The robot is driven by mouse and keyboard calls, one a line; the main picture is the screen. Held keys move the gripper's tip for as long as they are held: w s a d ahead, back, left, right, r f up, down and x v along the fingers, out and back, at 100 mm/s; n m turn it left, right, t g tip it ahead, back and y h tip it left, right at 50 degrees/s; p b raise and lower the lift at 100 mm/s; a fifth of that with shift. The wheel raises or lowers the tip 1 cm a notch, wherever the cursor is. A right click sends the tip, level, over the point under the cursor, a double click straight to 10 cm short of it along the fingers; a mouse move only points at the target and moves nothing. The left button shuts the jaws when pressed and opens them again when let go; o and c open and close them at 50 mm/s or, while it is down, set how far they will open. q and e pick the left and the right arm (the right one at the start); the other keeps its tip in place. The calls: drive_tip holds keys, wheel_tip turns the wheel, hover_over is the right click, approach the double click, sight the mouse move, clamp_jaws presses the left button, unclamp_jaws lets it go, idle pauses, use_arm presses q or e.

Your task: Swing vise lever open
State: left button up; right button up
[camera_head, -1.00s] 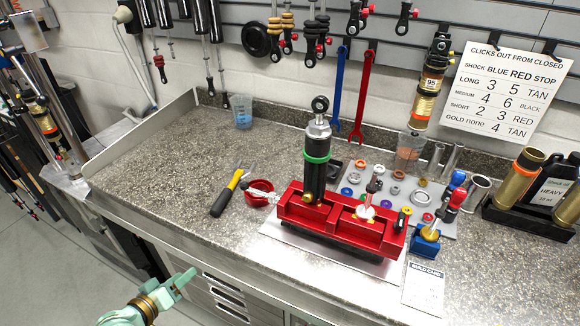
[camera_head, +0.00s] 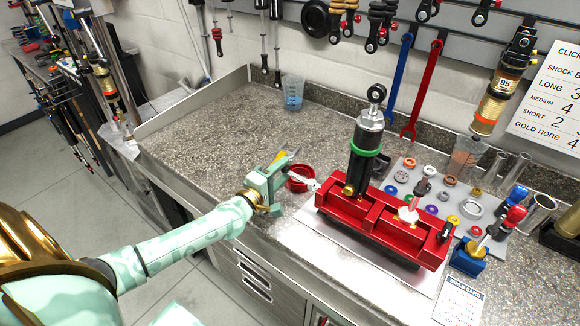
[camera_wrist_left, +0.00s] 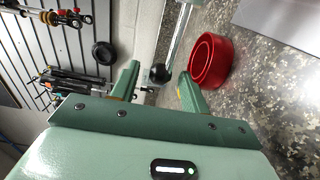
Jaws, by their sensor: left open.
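The red vise (camera_head: 382,232) stands on a pale plate on the bench and holds the black shock (camera_head: 366,150) with its green ring upright. The vise lever (camera_head: 308,184), a silver rod, sticks out from the vise's left end. In the left wrist view the lever (camera_wrist_left: 178,36) ends in a black ball knob (camera_wrist_left: 158,73), which appears between my finger tips. My left gripper (camera_head: 282,181) is open around the knob's end of the lever; I cannot tell whether either finger touches it. My right gripper is not in view.
A red cup (camera_head: 296,184) sits beside the lever, close to my left fingers. Small coloured parts lie on a tray right of the shock. The back left of the bench is clear around a clear cup (camera_head: 292,92).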

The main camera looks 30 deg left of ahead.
use_arm(q)
drive_tip(key=shift+w+d+b, duration=0.15)
drive_tip(key=shift+w+b, duration=0.15)
drive_tip(key=shift+w, duration=1.6)
